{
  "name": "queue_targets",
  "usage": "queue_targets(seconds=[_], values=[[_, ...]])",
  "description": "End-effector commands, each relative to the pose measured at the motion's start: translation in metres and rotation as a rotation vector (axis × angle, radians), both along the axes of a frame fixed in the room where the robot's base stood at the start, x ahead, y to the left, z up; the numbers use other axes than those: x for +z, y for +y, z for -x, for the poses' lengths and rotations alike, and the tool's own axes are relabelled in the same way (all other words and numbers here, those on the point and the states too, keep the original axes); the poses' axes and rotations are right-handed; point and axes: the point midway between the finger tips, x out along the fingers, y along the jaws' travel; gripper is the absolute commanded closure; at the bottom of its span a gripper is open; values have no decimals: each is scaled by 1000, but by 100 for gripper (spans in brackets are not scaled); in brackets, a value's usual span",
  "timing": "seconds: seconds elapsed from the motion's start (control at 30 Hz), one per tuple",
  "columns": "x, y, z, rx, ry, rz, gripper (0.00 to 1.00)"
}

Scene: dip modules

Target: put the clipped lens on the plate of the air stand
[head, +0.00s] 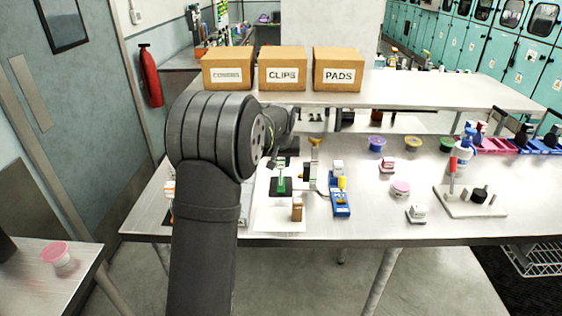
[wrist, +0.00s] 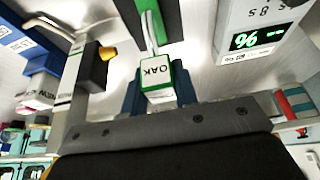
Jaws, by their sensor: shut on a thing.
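My gripper (wrist: 160,92) is shut on a small white-and-green block labelled OAK (wrist: 158,78), which sits between its dark blue fingers. A pale thin piece rises from the block; I cannot make out the lens. In the head view a small green piece (head: 282,184) shows below my wrist, at a black square plate (head: 274,194); I cannot tell whether they touch. A grey upright post (wrist: 72,90) with a black clamp and yellow-orange knob (wrist: 108,53) is left of my fingers in the wrist view. I cannot tell for sure which stand is the air stand.
A brown bottle (head: 297,211) stands on the white sheet (head: 266,224). A blue device (head: 341,205) is just right of it. In the wrist view a white meter (wrist: 262,35) with a green display is close on the right. Table right of the blue device has gaps between small pots.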

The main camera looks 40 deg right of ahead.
Motion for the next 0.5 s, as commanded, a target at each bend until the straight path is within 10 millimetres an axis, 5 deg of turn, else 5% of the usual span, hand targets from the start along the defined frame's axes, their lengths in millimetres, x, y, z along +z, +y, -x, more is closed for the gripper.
queue_targets(seconds=[0.2,0.23,0.3,0.5], values=[[-4,0,0,0,1,-1,100],[-3,0,0,0,1,-1,68],[-3,0,0,0,1,-1,54],[-3,0,0,0,1,-1,52]])
